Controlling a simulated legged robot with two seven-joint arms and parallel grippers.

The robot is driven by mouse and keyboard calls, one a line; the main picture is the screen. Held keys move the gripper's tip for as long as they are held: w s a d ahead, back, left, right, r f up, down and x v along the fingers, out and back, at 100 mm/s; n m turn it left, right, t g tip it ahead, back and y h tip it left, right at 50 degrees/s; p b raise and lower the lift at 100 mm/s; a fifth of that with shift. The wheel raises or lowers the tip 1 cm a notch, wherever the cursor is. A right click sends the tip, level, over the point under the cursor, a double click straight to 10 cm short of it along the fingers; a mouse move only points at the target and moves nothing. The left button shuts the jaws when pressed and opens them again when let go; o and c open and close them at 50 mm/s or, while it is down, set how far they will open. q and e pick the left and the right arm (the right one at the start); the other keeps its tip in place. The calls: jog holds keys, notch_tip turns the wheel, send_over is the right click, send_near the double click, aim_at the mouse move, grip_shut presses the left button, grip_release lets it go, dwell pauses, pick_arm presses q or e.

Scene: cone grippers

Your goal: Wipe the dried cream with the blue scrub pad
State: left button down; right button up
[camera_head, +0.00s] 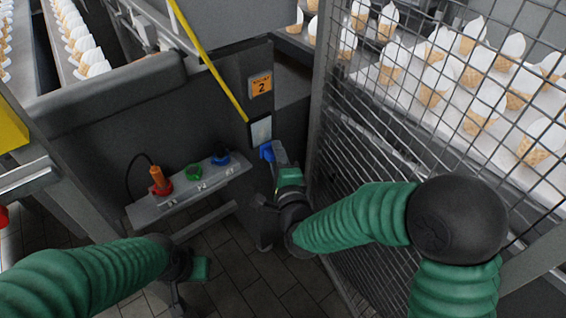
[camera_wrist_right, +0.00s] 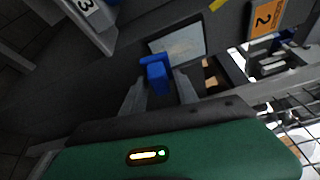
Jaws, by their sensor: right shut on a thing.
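The blue scrub pad (camera_head: 267,151) is in my right gripper (camera_head: 273,155), whose fingers are shut on its handle. It also shows in the right wrist view (camera_wrist_right: 154,74) between the two fingers. A pale, dark-framed panel (camera_head: 260,130) is on the dark machine wall, with whitish, smeary patches that may be the dried cream; it also shows in the right wrist view (camera_wrist_right: 178,46). The pad is at the panel's lower edge; I cannot tell whether it touches. My left gripper (camera_head: 180,300) is low at the bottom, its fingers partly cut off and unclear.
A ledge (camera_head: 190,192) with orange, green and blue fittings juts out left of the pad. A wire mesh fence (camera_head: 390,150) stands close on the right, with rows of cones behind it. A yellow bar (camera_head: 210,65) slants down to the panel. An orange "2" sign (camera_head: 261,85) is above.

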jog(key=shift+w+a, duration=0.6)
jog(key=shift+w, duration=0.25)
dwell(0.7)
notch_tip(320, 180, up, 4)
jog(key=p, duration=0.2)
jog(key=shift+s+p, duration=0.1)
jog(key=shift+p, duration=0.3)
jog(key=shift+r+p, duration=1.4)
jog(key=shift+r, duration=0.45)
notch_tip(320, 180, down, 8)
jog(key=b, duration=0.7)
jog(key=shift+r, duration=0.1)
jog(key=shift+s+d, duration=0.85)
jog(key=shift+s, duration=0.25)
jog(key=shift+s+d, duration=0.85)
jog(key=shift+s, duration=0.25)
